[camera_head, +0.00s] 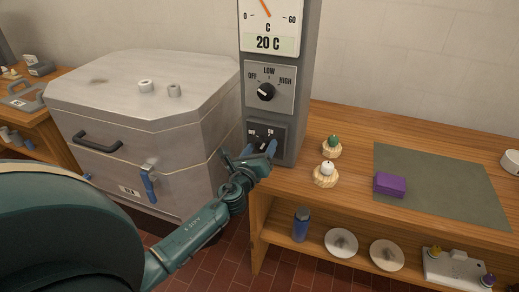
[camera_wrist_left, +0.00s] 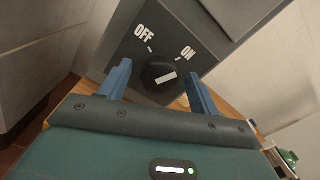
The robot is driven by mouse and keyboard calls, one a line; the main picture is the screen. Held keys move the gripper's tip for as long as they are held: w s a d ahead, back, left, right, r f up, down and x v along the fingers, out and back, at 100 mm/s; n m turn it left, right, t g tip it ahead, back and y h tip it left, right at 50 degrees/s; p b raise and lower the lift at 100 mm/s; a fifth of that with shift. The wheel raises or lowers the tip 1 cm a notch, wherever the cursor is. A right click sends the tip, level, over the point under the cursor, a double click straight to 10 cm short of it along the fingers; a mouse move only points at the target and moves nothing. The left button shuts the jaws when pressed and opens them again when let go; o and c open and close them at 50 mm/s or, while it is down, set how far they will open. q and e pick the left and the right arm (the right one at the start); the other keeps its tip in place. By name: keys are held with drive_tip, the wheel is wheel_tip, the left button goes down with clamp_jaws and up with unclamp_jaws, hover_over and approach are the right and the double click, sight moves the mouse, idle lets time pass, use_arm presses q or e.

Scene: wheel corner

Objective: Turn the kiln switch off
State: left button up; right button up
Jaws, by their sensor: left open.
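The lower control panel (camera_head: 282,133) on the grey column bears a black rotary switch (camera_wrist_left: 158,70) between the words OFF and ON in the left wrist view. Its white mark is slanted at the lower right of the knob; I cannot tell exactly which word it points to. My left gripper (camera_head: 262,150) is in front of this panel and partly hides the switch in the head view. In the left wrist view its blue fingers (camera_wrist_left: 157,68) are open, one on each side of the knob. Contact with the knob cannot be told. My right gripper is not in view.
Above sits an OFF-LOW-HIGH knob (camera_head: 267,92) and a gauge (camera_head: 268,22) reading 20 C. The metal kiln (camera_head: 150,110) stands left of the column.

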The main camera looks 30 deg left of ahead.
use_arm(q)
drive_tip(key=shift+c, duration=0.4)
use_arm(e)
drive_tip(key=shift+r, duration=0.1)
use_arm(q)
drive_tip(key=c, duration=0.9)
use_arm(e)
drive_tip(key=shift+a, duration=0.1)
